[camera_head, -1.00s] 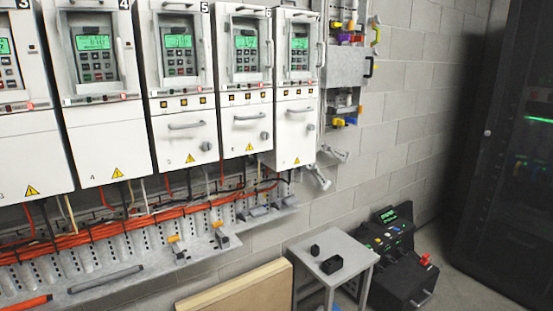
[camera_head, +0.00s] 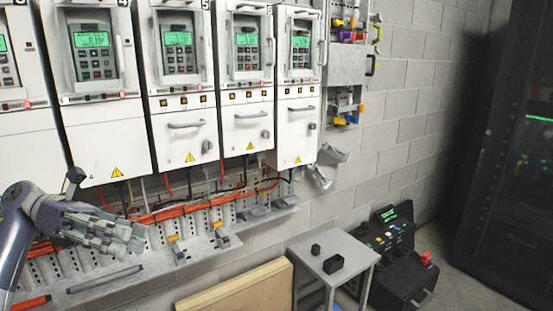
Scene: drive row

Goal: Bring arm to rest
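My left gripper (camera_head: 108,228) is in the lower left of the head view, with its arm coming in from the left edge. It is in front of the cable tray (camera_head: 98,281) and below the white drive cabinets (camera_head: 106,138). Its grey fingers point right and lie close together. From this angle I cannot tell whether they are open or shut, and I see nothing held in them. My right gripper is not in view.
A small grey table (camera_head: 352,249) with two black blocks stands at the lower right. A black case (camera_head: 402,285) with a lit display is beside it. A wooden panel (camera_head: 240,290) is at the bottom centre. A dark rack (camera_head: 515,150) stands at the right.

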